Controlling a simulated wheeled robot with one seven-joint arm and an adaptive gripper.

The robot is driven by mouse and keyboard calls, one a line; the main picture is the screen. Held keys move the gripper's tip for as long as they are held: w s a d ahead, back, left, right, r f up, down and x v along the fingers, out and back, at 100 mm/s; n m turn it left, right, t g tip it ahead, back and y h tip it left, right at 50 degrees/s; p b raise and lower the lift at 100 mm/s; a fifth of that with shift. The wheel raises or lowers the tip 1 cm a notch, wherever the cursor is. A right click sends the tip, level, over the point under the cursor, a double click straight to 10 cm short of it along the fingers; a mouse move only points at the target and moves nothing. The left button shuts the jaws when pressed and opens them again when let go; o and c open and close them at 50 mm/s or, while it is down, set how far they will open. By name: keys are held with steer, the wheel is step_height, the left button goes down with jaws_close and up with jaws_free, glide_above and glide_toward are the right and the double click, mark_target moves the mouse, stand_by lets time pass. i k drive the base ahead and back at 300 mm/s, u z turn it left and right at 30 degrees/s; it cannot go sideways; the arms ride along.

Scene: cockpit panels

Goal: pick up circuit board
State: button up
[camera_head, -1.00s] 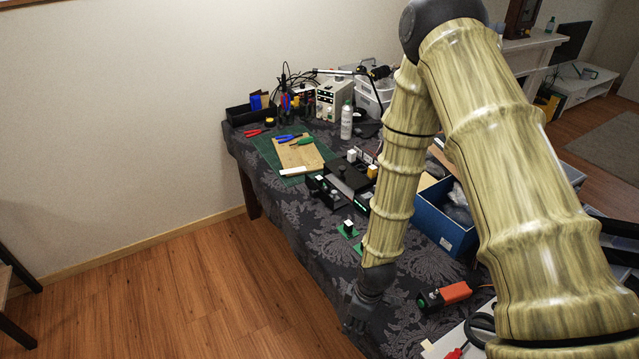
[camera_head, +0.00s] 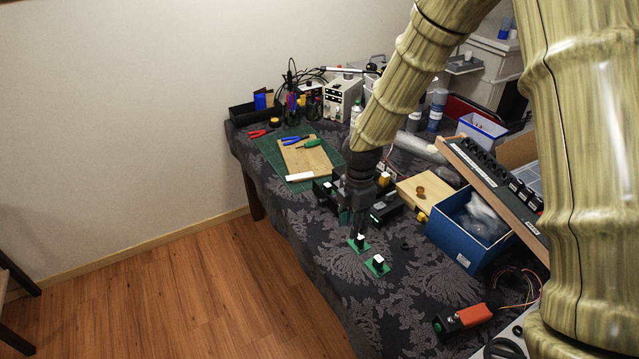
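Two small green circuit boards, each with a pale block on top, lie on the dark patterned tablecloth near the table's left edge. One circuit board (camera_head: 364,248) is just below my gripper in the picture, and the other circuit board (camera_head: 382,271) is a little nearer and to the right. My gripper (camera_head: 349,218) points down close to the farther board, next to black devices. It is dark and small here, so I cannot tell whether its fingers are open or whether it touches anything. Nothing is visibly held.
Black devices (camera_head: 384,207) stand right beside my gripper. A blue box (camera_head: 455,238) and a tilted panel (camera_head: 500,190) stand to the right. An orange-and-black device (camera_head: 462,320) lies nearer. A green mat (camera_head: 270,150) with a wooden board (camera_head: 304,163) lies farther back. Bare cloth surrounds the circuit boards.

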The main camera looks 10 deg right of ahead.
mark_target(327, 188)
steer(key=z, duration=0.05)
steer(key=i, duration=1.15)
